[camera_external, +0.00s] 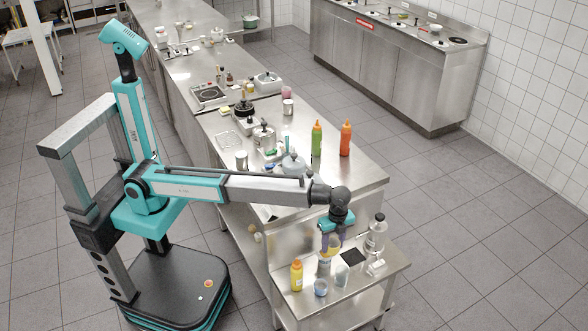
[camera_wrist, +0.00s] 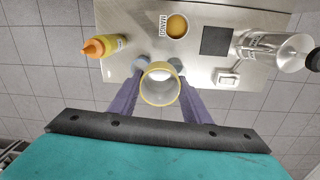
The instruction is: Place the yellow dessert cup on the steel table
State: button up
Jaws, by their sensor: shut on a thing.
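The yellow dessert cup (camera_wrist: 160,84) is between the purple fingers of my gripper (camera_wrist: 159,78) in the wrist view. I look down into its pale inside, and its rim is yellow. In the external view, the cup (camera_external: 329,252) is small and partly hidden below my gripper (camera_external: 331,239). My gripper is shut on it and seems to hold it above the small steel table (camera_external: 347,294). The table's top also shows in the wrist view (camera_wrist: 140,20). Whether the cup touches anything below is hard to tell.
A yellow bottle (camera_external: 297,275) stands at the table's left, a clear bottle (camera_external: 376,232) at its right. A mango container (camera_wrist: 175,26), a black square (camera_wrist: 216,40) and a white box (camera_wrist: 226,77) are also there.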

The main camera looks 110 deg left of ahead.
jog(key=s+a+r+n+p, duration=0.1)
jog(key=a+r+p, duration=0.3)
jog(key=a, duration=0.8)
jog(key=s+a+r+n+p, duration=0.1)
jog(key=a+r+p, duration=0.3)
jog(key=a+r, duration=0.4)
jog(key=s+a+r+n+p, duration=0.1)
jog(key=a+r+n+p, duration=0.2)
jog(key=a, duration=1.5)
notch_tip(320, 180, up, 4)
jog(key=shift+s+r+p, duration=0.1)
jog(key=shift+s+p, duration=0.15)
jog(key=shift+p, duration=0.45)
jog(key=shift+f+p, duration=1.05)
jog(key=shift+f, duration=2.15)
jog(key=shift+f+p, duration=0.65)
jog(key=shift+f, duration=1.2)
jog(key=shift+f, duration=0.2)
